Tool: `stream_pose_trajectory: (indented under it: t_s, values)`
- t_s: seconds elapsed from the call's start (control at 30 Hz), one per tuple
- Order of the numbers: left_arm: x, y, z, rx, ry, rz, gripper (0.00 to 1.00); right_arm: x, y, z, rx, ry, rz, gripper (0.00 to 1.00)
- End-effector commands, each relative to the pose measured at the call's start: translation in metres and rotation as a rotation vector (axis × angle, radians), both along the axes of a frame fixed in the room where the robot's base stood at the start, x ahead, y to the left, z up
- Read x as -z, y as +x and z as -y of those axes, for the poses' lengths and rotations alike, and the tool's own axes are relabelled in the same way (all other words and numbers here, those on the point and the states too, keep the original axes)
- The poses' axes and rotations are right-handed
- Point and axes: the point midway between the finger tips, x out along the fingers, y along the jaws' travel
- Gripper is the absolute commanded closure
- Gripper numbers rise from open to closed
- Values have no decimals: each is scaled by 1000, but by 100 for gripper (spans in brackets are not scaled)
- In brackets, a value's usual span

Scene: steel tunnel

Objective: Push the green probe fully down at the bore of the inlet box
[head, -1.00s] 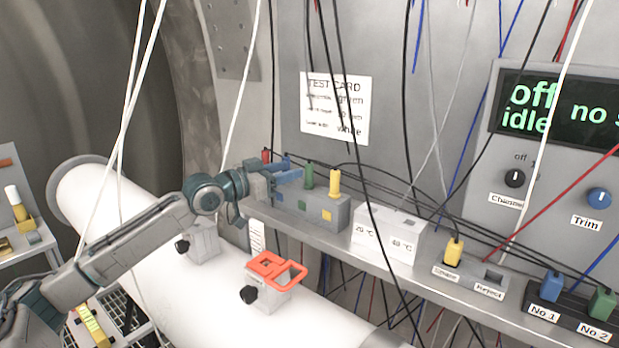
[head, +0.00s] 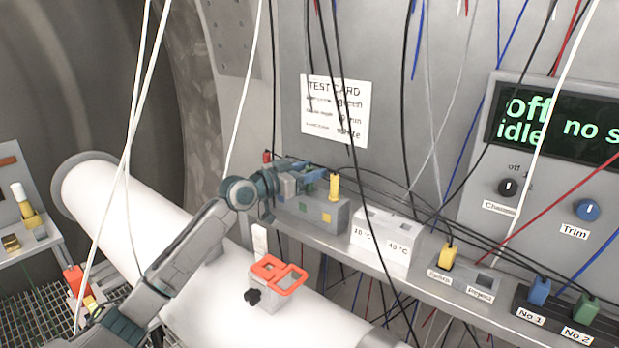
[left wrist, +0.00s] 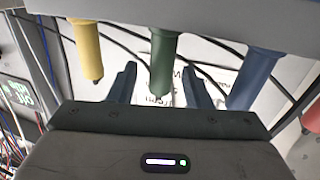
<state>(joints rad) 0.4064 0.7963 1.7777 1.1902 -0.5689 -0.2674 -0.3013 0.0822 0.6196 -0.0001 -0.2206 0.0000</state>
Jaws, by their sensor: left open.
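My left gripper (head: 312,178) is at the probe rack (head: 325,217) on the shelf, reaching in from the left. In the left wrist view its two fingers (left wrist: 158,85) are apart, one on each side of the green probe (left wrist: 162,60). I cannot tell whether they touch it. In the head view the gripper hides the green probe. An orange frame (head: 281,276) sits on a small box (head: 266,296) with a black knob, on the white pipe. I cannot tell whether this is the inlet box; no bore shows clearly. My right gripper is not in view.
The yellow probe (head: 334,187) and the blue probe (left wrist: 252,75) flank the green one closely. Cables hang across the scene. A white block (head: 385,240) with temperature labels stands right of the rack. The white pipe (head: 130,205) runs below the shelf.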

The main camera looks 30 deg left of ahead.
Motion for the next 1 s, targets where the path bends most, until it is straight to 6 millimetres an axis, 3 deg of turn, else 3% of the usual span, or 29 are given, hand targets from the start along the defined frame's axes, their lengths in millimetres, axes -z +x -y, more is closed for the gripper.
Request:
stream_pose_trajectory:
  t_s: [0.2, 0.47, 0.5, 0.73, 1.0]
  values:
    - [-2, 17, 5, -1, -3, 1, 55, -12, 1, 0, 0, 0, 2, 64]
    - [0, 18, 6, 0, 1, 1, 55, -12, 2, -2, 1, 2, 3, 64]
    - [0, 18, 6, 0, 0, 1, 57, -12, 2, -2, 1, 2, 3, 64]
    - [0, 18, 6, -1, 0, 1, 100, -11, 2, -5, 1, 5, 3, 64]
    - [-1, 18, 6, -1, 1, 1, 100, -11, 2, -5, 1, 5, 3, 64]
